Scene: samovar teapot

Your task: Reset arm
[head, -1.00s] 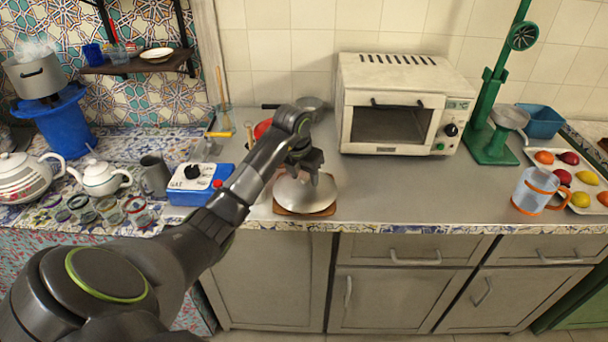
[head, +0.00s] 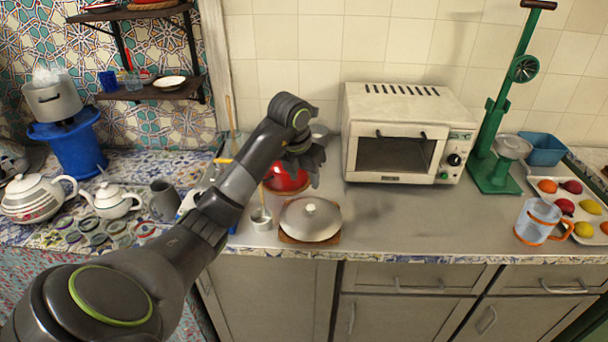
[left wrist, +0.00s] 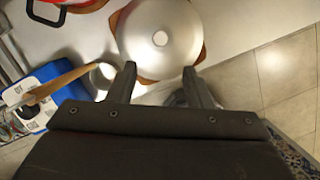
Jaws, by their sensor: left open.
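My left gripper (head: 306,162) is raised above the counter, in front of a red pot (head: 287,181) and behind and above a round metal lid (head: 311,226). In the left wrist view my left gripper (left wrist: 160,82) has its two fingers apart, with nothing between them. The lid (left wrist: 160,35), with its pale knob, lies on a brown wooden board (head: 286,239) beyond the fingertips. My left arm hides most of the blue box (left wrist: 66,93) in the head view. My right gripper is in neither view.
A small metal cup (head: 261,220) stands left of the lid. Teapots (head: 112,200) and glasses (head: 92,238) stand at the left. The counter before the oven is clear.

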